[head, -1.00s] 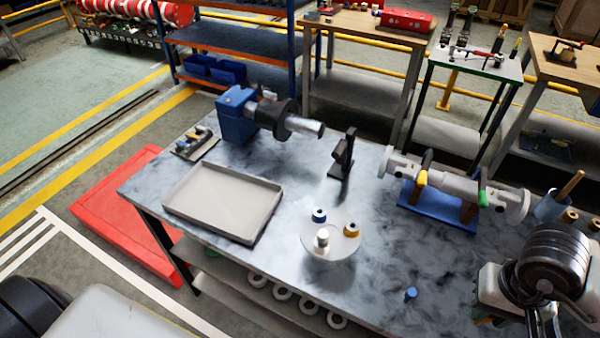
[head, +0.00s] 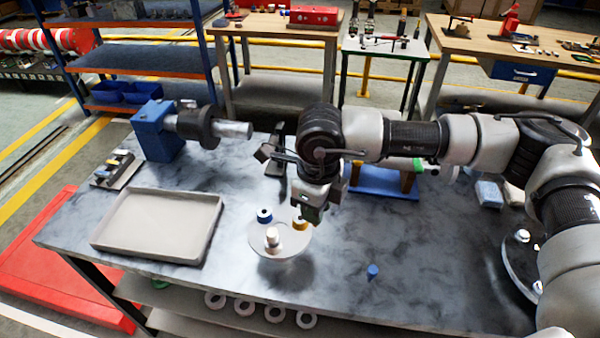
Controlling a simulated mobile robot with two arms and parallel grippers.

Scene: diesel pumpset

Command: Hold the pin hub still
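A round pale disc (head: 262,246) lies on the grey table, with a white post (head: 272,237), a blue-ringed piece (head: 264,215) and a yellow-ringed piece (head: 299,223) on it. A dark hub (head: 203,125) with a metal shaft sits on a blue motor-like body (head: 156,131). I cannot tell for sure which of these is the pin hub. My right gripper (head: 309,214) points down just beyond the disc's right rear edge, near the yellow-ringed piece. Whether it touches anything, or is open, I cannot tell. My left gripper is not in view.
A grey tray (head: 155,250) lies left of the disc. A blue stand (head: 384,190) at the back is partly hidden by my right arm. A small blue piece (head: 373,271) lies at front right. The front middle of the table (head: 330,290) is mostly clear.

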